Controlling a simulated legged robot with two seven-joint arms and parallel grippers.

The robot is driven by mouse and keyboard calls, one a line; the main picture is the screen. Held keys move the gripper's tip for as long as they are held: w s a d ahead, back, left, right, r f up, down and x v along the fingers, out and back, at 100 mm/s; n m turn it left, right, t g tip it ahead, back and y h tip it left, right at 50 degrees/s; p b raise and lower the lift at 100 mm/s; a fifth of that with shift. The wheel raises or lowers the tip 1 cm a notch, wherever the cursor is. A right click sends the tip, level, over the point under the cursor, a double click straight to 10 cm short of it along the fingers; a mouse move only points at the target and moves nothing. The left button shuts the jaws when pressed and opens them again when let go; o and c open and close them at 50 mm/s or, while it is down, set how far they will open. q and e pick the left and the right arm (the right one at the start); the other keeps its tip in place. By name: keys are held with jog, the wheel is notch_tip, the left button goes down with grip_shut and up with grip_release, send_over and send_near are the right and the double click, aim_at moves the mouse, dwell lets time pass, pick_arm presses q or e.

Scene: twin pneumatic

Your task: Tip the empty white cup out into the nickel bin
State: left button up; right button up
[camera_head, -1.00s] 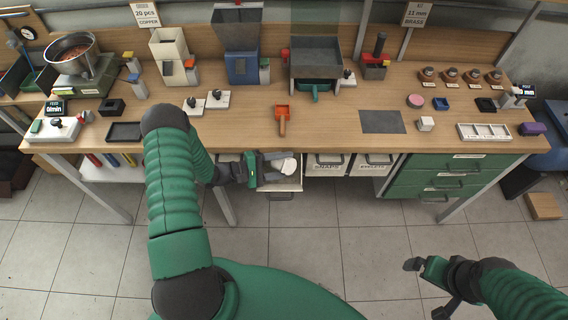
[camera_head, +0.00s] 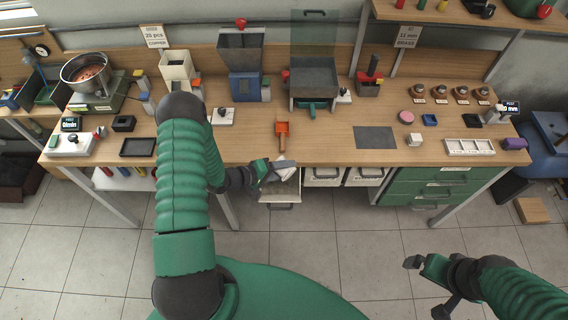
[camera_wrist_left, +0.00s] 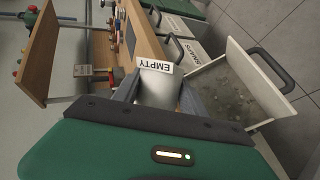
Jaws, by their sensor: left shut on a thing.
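My left gripper (camera_head: 278,171) is shut on a white cup (camera_head: 290,174), held tilted at the table's front edge. In the left wrist view the cup (camera_wrist_left: 158,88) carries a label reading EMPTY and sits between the fingers. An open pale bin (camera_head: 284,193) is pulled out under the table, just below the cup. In the left wrist view this bin (camera_wrist_left: 270,85) has grey bits on its floor. Its own label is not readable, so I cannot confirm it is the nickel one. My right gripper (camera_head: 418,264) is low at the right, away from the table; its finger opening is unclear.
Closed bins (camera_head: 322,177) stand right of the open one, then green drawers (camera_head: 433,186). An orange scoop (camera_head: 282,135) lies on the tabletop behind the cup. A grey mat (camera_head: 375,138) and a white compartment tray (camera_head: 469,147) lie to the right. The floor in front is clear.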

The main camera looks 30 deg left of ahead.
pick_arm(q)
jog(key=shift+s+d+r+m+y+p, duration=0.1)
jog(key=shift+r+m+y+p, duration=0.1)
jog(key=shift+m+y, duration=0.35)
jog(key=shift+d+r+m+y+p, duration=0.1)
jog(key=shift+r+m+y, duration=0.05)
jog(key=shift+m+y, duration=0.35)
jog(key=shift+f+m+t+y+b, duration=0.1)
jog(key=shift+m+t+y+b, duration=0.25)
jog(key=shift+m+y, duration=0.65)
jog(key=m+y+b, duration=0.1)
jog(key=m+t+y+b, duration=0.1)
jog(key=m+y+b, duration=0.2)
jog(key=b, duration=0.1)
jog(key=shift+r+y, duration=0.25)
jog(key=shift+r+m+t, duration=0.25)
jog(key=shift+r+m, duration=0.1)
jog(key=shift+r, duration=0.15)
jog(key=shift+a, duration=0.1)
pick_arm(e)
jog(key=x, duration=0.2)
jog(key=s+x, duration=0.1)
jog(key=x, duration=0.1)
jog(key=shift+d+f, duration=0.1)
jog(key=shift+d, duration=0.05)
pick_arm(q)
jog(key=shift+a, duration=0.1)
pick_arm(e)
jog(key=shift+a, duration=0.2)
